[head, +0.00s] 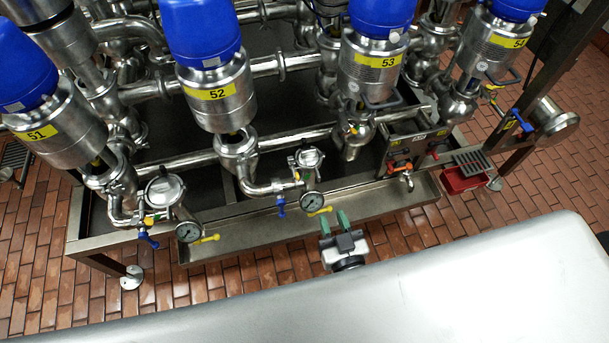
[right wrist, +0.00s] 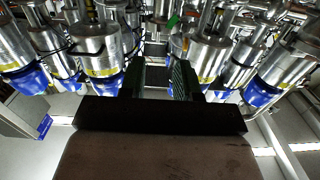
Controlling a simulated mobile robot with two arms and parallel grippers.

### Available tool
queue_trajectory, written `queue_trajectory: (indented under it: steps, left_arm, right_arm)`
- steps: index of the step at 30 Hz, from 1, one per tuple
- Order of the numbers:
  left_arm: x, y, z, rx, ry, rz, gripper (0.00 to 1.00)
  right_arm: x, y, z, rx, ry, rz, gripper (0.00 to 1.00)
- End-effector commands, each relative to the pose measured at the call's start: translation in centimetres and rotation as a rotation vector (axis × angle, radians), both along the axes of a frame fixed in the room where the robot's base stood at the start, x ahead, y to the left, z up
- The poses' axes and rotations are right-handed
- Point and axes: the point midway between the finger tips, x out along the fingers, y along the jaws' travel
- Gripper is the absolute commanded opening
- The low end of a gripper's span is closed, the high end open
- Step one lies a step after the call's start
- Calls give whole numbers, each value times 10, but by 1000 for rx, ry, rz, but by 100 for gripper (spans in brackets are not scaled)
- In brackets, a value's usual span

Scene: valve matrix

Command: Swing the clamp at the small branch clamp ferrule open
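My right gripper (head: 335,222) is in the head view at the front edge of the steel tray, below and right of the right-hand pressure gauge (head: 312,201). Its two green fingers stand apart with nothing between them. The right wrist view also shows the spread fingers (right wrist: 160,80), with steel valve bodies beyond. Two small branches carry round steel fittings with gauges: one fitting (head: 306,158) right of valve 52, one (head: 164,190) by valve 51. The clamp itself is too small to make out, and I cannot tell which branch bears it. My left gripper is not in view.
Valves 51 (head: 62,122), 52 (head: 217,95), 53 (head: 370,68) and 54 (head: 492,46) stand behind. Blue handles (head: 281,205) and yellow handles (head: 207,239) stick out at the front. A red bin (head: 461,180) is at the right. The brick floor in front of the tray is clear.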

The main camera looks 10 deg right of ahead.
Motion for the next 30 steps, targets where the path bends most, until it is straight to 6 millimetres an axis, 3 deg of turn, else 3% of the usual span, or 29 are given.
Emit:
queue_trajectory:
  steps: [1, 4, 12, 21, 30]
  left_arm:
    - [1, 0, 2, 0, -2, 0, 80]
    - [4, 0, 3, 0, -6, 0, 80]
    - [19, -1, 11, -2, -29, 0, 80]
    - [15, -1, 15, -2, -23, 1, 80]
    - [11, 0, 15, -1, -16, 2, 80]
  right_arm:
    - [1, -2, 11, 1, -26, -10, 32]
    - [7, -3, 19, 1, -47, -16, 32]
    - [52, -1, 19, 1, -46, -14, 32]
    - [100, 1, 18, 1, -43, -14, 32]
    - [110, 1, 17, 0, -40, -14, 32]
